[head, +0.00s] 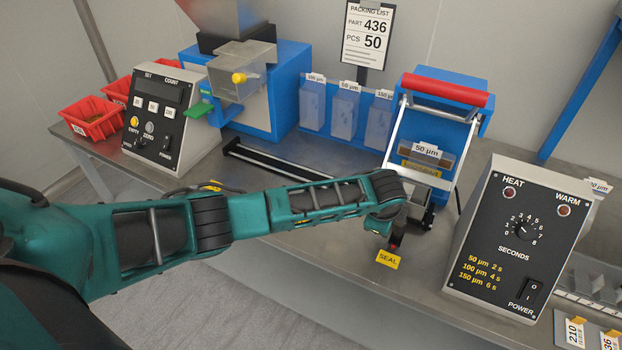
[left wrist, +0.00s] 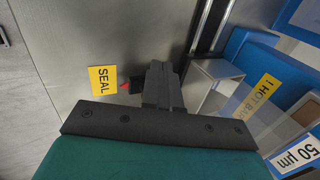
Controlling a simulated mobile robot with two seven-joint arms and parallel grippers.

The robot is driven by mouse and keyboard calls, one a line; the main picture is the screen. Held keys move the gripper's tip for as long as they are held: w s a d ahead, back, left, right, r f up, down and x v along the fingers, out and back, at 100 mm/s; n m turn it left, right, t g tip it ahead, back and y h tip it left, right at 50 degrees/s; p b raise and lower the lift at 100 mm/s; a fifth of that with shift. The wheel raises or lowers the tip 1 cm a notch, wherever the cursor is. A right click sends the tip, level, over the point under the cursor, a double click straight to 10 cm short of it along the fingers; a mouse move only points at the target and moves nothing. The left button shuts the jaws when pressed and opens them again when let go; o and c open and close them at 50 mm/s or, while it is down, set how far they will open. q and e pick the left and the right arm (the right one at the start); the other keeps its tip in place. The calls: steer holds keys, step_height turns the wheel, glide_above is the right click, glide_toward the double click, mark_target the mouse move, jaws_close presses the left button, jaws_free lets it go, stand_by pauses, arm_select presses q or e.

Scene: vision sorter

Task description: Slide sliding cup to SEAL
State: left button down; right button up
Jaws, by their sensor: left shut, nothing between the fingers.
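The yellow SEAL label (head: 388,259) lies on the bench near its front edge, and it also shows in the left wrist view (left wrist: 103,80). The sliding cup (head: 418,208) is a metallic, square-sided cup at the right end of the rail, partly hidden by my left arm; its shiny walls show in the left wrist view (left wrist: 212,84). My left gripper (left wrist: 158,80) is shut and empty, between the label and the cup. A small dark block with a red tip (left wrist: 126,85) sits between the fingers and the label. My right gripper is out of view.
The black rail (head: 290,168) runs from the hopper machine (head: 256,95) towards the blue sealer with a red handle (head: 445,90). The HEAT control box (head: 515,240) stands right of the label. The COUNT box (head: 165,120) and red bins (head: 92,117) are at left.

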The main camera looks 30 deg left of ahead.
arm_select(q)
steer(key=shift+a, duration=1.05)
steer(key=v, duration=0.8)
steer(key=shift+d, duration=0.1)
steer(key=s+d+f+n+h, duration=0.1)
steer(key=s+d+f, duration=0.1)
steer(key=s+d+f+n+h, duration=0.1)
steer(key=s+d+f+h, duration=0.1)
steer(key=shift+s+d+f+n+t, duration=0.3)
steer(key=shift+s+d+f+n, duration=0.1)
steer(key=s+n, duration=0.1)
steer(key=s+f+n+h, duration=0.1)
steer(key=s+t, duration=0.1)
steer(key=shift+d+f+n+h, duration=0.3)
steer(key=shift+d+f+n, duration=0.1)
steer(key=s+a+f+n+t+y, duration=0.2)
steer(key=s+a+f+n+t, duration=0.1)
steer(key=s+a+n, duration=0.6)
steer(key=s+a+t, duration=0.1)
steer(key=s+a, duration=0.1)
steer(key=s, duration=0.2)
steer(key=shift+f, duration=0.25)
